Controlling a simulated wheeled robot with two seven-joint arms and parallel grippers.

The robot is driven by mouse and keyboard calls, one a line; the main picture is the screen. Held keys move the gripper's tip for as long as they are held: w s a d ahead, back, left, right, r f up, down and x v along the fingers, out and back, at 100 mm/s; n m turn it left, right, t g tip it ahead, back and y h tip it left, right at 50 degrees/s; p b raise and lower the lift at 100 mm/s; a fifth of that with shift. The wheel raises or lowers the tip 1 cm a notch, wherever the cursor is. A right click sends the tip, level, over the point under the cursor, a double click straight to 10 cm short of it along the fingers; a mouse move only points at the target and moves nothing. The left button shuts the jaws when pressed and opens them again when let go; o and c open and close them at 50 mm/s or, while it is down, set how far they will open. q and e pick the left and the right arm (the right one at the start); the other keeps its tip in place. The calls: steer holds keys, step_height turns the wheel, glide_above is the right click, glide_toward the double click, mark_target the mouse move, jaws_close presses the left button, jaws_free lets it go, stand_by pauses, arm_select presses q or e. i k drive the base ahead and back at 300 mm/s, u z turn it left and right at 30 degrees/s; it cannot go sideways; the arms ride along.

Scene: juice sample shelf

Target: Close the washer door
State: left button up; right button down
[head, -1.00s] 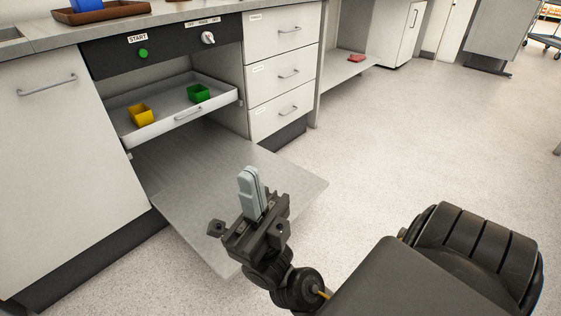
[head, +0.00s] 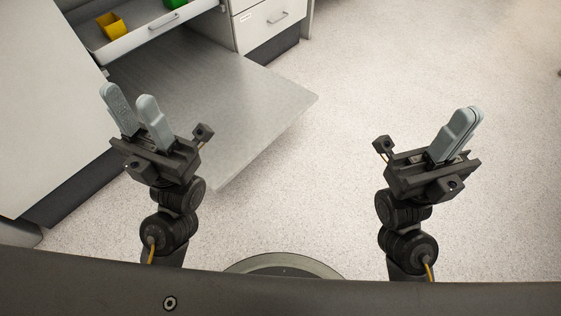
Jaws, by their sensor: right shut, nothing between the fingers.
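The washer door (head: 225,115) is a flat grey panel. It is folded down and open, lying about level below the pulled-out white rack (head: 150,32). My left gripper (head: 132,98) is open and empty, with its two pale fingers apart. In the head view it overlaps the left part of the door; I cannot tell its height above it. My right gripper (head: 470,112) is shut and empty, over the floor to the right of the door and apart from it.
The rack holds a yellow cup (head: 112,26) and a green cup (head: 175,3). A white cabinet panel (head: 40,90) stands at left, and a drawer unit (head: 262,22) is behind the door's right side. The speckled floor (head: 400,75) at right is clear.

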mark_target(247, 104)
steer(key=k, duration=0.75)
steer(key=u, duration=1.2)
steer(key=i, duration=0.5)
